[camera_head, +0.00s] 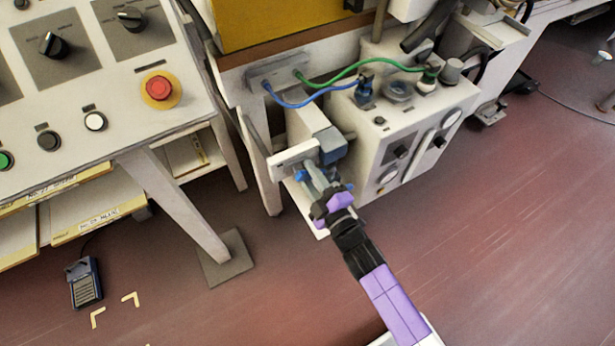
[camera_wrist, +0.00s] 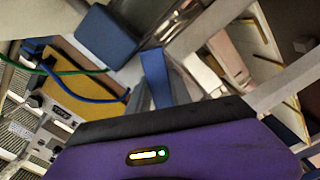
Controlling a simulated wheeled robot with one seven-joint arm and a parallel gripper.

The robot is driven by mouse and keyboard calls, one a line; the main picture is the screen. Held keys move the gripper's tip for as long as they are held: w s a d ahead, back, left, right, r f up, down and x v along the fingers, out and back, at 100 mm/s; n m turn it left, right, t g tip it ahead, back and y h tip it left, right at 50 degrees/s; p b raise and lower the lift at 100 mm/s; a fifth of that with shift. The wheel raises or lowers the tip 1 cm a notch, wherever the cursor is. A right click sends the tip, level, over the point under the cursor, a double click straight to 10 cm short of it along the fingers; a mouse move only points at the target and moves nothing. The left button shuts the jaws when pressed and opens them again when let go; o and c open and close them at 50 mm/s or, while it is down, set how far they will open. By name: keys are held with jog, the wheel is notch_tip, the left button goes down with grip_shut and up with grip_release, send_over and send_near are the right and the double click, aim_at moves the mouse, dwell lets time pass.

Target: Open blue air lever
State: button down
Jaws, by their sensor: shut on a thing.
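The blue air lever (camera_head: 300,175) shows as a small blue piece at the front of a pale mount beside the grey-white machine. My gripper (camera_head: 315,177) reaches it from the lower right, and its fingers are closed on the lever. In the wrist view the lever (camera_wrist: 155,76) is a flat blue bar between the finger ends of my gripper (camera_wrist: 165,98). The fingers hide part of the lever, and its exact angle is hard to tell.
A dark blue-grey block (camera_head: 330,145) sits right behind my fingers. Blue (camera_head: 300,101) and green (camera_head: 350,70) hoses run above. A control panel with a red button (camera_head: 160,88) stands left. A blue pedal (camera_head: 84,282) lies on the floor.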

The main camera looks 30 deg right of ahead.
jog(key=n+b, duration=0.1)
jog(key=n, duration=0.2)
jog(key=n+b, duration=0.1)
jog(key=n, duration=0.1)
jog(key=shift+r+n, duration=0.4)
dwell(0.4)
jog(key=c, duration=1.2)
grip_release()
jog(key=shift+d+r, duration=0.1)
jog(key=shift+o, duration=0.2)
jog(key=s, duration=0.8)
